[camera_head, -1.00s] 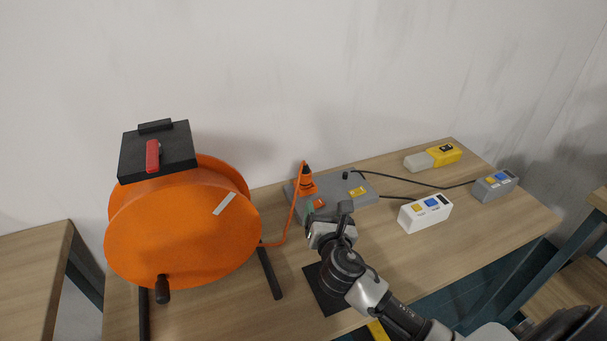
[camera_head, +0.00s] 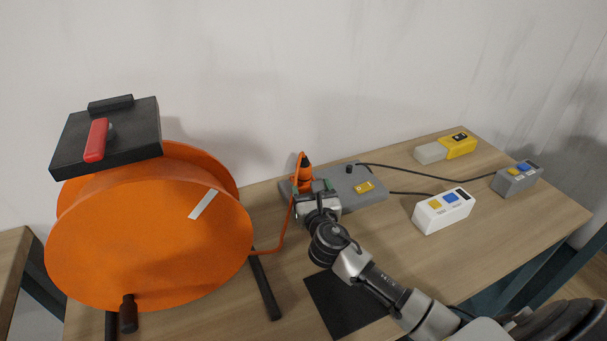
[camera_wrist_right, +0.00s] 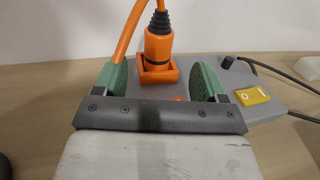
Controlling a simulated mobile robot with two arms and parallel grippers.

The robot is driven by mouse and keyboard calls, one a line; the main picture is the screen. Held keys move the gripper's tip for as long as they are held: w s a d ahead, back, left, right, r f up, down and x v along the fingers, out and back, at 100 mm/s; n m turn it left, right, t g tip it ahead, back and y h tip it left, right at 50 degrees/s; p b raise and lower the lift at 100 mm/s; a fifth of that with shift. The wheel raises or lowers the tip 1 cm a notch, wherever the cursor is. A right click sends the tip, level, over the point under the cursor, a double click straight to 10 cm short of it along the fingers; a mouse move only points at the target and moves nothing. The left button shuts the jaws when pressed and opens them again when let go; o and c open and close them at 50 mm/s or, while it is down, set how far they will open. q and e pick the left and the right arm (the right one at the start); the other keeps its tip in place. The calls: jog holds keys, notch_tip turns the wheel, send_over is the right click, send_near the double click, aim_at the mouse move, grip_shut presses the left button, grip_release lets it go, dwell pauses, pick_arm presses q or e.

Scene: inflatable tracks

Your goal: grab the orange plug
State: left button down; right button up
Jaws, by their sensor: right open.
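The orange plug (camera_head: 304,171) stands upright at the left end of the grey socket box (camera_head: 372,191). In the right wrist view the orange plug (camera_wrist_right: 158,48) sits in a square orange socket, with its black collar and orange cable rising from the top. My right gripper (camera_head: 318,191) is right at the near side of the plug. In the right wrist view my right gripper (camera_wrist_right: 160,84) is open. Its green-padded fingers stand to the left and right of the plug's base, with gaps on both sides. My left gripper is not in view.
A large orange cable reel (camera_head: 150,235) stands at the left of the wooden table. Its orange cable runs to the plug. A white box (camera_head: 443,211), a grey box (camera_head: 517,178) and a yellow-and-grey block (camera_head: 446,148) lie at the right. A black mat (camera_head: 345,304) lies in front.

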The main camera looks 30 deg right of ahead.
aim_at(306, 172)
jog(key=x, duration=0.7)
jog(key=shift+w, duration=0.1)
jog(key=shift+r, duration=0.1)
jog(key=c, duration=1)
jog(key=shift+c, duration=0.2)
jog(key=shift+r, duration=0.15)
